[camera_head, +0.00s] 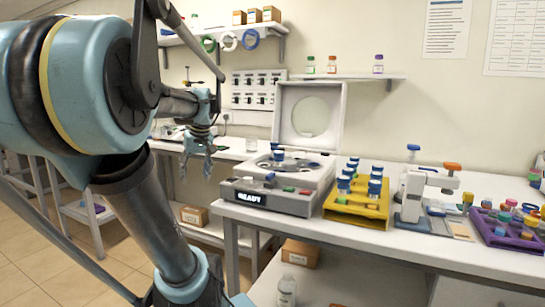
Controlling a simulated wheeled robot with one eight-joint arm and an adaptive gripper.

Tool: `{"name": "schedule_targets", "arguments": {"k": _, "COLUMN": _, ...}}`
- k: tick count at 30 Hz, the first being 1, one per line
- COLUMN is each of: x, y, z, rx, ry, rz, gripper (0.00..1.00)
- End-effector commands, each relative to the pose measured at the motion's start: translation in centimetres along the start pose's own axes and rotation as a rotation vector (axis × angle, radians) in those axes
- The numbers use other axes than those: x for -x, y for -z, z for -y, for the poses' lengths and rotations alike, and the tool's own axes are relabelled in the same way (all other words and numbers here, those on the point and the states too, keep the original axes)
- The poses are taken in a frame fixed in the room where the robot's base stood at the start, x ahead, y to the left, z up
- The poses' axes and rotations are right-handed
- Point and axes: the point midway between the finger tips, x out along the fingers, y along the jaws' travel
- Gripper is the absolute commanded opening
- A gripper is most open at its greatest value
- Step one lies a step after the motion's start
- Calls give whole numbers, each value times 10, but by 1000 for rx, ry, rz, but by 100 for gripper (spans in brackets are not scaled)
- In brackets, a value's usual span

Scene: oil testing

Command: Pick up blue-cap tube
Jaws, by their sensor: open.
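Several blue-cap tubes (375,188) stand upright in the yellow rack (345,216) on the white bench, right of the centre. Another blue cap (278,155) shows in the open machine with the raised lid. My gripper (196,174) is at the left, pointing down, open and empty. It is apart from the tubes and well to the left of the yellow rack, with the machine between them in the picture. The lower parts of the racked tubes are partly hidden by the rack.
The machine (275,202) has its lid (310,117) standing up. Right of the yellow rack are a white device (411,195) and a purple rack (505,235) with mixed caps. A wall shelf (350,77) holds small bottles. Boxes lie below the bench.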

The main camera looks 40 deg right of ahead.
Motion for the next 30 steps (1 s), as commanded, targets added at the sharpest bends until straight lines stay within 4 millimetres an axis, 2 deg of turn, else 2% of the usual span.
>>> {"name": "schedule_targets", "arguments": {"k": 1, "x": 12, "y": 14, "z": -19, "rx": -19, "ry": -4, "rz": -14, "gripper": 56}}
{"name": "schedule_targets", "arguments": {"k": 6, "x": 49, "y": 51, "z": -80, "rx": -52, "ry": -19, "rz": -65, "gripper": 56}}
{"name": "schedule_targets", "arguments": {"k": 12, "x": 95, "y": 80, "z": -164, "rx": -89, "ry": -49, "rz": -126, "gripper": 56}}
{"name": "schedule_targets", "arguments": {"k": 17, "x": 133, "y": 89, "z": -236, "rx": -116, "ry": -84, "rz": -175, "gripper": 56}}
{"name": "schedule_targets", "arguments": {"k": 21, "x": 163, "y": 87, "z": -292, "rx": -133, "ry": -117, "rz": -211, "gripper": 56}}
{"name": "schedule_targets", "arguments": {"k": 25, "x": 182, "y": 82, "z": -328, "rx": -144, "ry": -140, "rz": -233, "gripper": 56}}
{"name": "schedule_targets", "arguments": {"k": 30, "x": 192, "y": 78, "z": -350, "rx": -148, "ry": -154, "rz": -247, "gripper": 56}}
